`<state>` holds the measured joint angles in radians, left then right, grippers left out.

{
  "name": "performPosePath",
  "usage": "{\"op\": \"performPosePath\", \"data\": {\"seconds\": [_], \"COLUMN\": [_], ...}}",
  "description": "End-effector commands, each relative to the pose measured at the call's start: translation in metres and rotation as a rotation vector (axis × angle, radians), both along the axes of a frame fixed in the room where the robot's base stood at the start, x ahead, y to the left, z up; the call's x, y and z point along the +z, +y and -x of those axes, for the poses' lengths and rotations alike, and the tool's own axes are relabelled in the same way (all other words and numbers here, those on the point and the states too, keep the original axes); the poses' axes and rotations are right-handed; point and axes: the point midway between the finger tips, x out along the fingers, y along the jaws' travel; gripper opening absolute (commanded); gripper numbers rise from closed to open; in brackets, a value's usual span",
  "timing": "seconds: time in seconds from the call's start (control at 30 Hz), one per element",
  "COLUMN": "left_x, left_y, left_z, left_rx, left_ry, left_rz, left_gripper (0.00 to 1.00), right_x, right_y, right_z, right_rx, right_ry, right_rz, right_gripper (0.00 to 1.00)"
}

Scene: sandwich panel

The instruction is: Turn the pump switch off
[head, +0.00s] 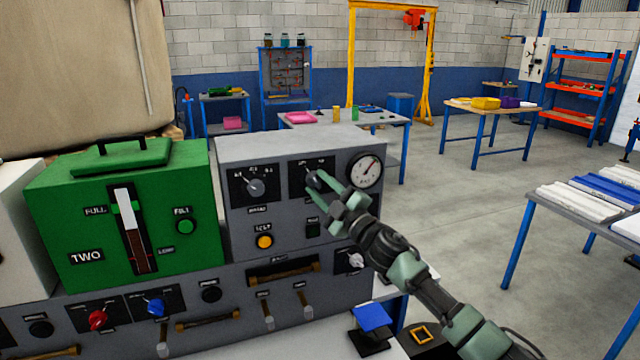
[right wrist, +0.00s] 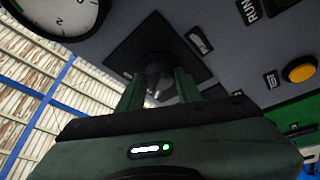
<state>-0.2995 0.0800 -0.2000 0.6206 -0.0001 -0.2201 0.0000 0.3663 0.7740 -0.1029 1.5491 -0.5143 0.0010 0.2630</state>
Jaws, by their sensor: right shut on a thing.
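A dark rotary knob (head: 313,180) sits on a black plate on the grey panel (head: 232,160), left of a round white gauge. Its labels are too small to read, so I cannot confirm that it is the pump switch. My right gripper (head: 322,190) is shut on this knob. In the right wrist view the two green fingers (right wrist: 158,92) stand on either side of the knob (right wrist: 157,70), against its black plate. The knob's pointer is mostly hidden by the fingers. My left gripper is not in view.
The gauge (head: 366,170) is close beside my right gripper. Another knob (head: 255,187) and a yellow button (head: 264,241) lie to the left. A green box (head: 70,210) with a lever stands further left. Lower down are red (head: 97,319) and blue (head: 156,307) knobs.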

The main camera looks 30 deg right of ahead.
Motion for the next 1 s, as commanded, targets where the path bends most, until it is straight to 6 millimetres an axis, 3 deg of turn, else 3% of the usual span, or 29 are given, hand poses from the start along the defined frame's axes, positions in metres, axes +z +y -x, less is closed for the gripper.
{"op": "performPosePath", "data": {"seconds": [0.5, 0.53, 0.6, 1.0], "left_x": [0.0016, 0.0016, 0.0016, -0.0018], "left_y": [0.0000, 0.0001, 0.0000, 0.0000], "left_z": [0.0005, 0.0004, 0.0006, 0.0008], "left_rx": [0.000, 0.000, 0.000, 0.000], "left_ry": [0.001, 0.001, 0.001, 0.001], "left_rz": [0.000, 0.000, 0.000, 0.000], "left_gripper": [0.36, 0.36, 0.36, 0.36], "right_x": [-0.0004, -0.0004, -0.0003, -0.0030], "right_y": [-0.0002, -0.0002, -0.0002, -0.0006], "right_z": [0.0000, 0.0000, 0.0000, 0.0051], "right_rx": [-0.001, -0.001, -0.001, -0.001], "right_ry": [0.006, 0.006, 0.006, 0.005], "right_rz": [0.025, 0.025, 0.024, 0.022], "right_gripper": [0.00, 0.37, 0.56, 0.56]}}
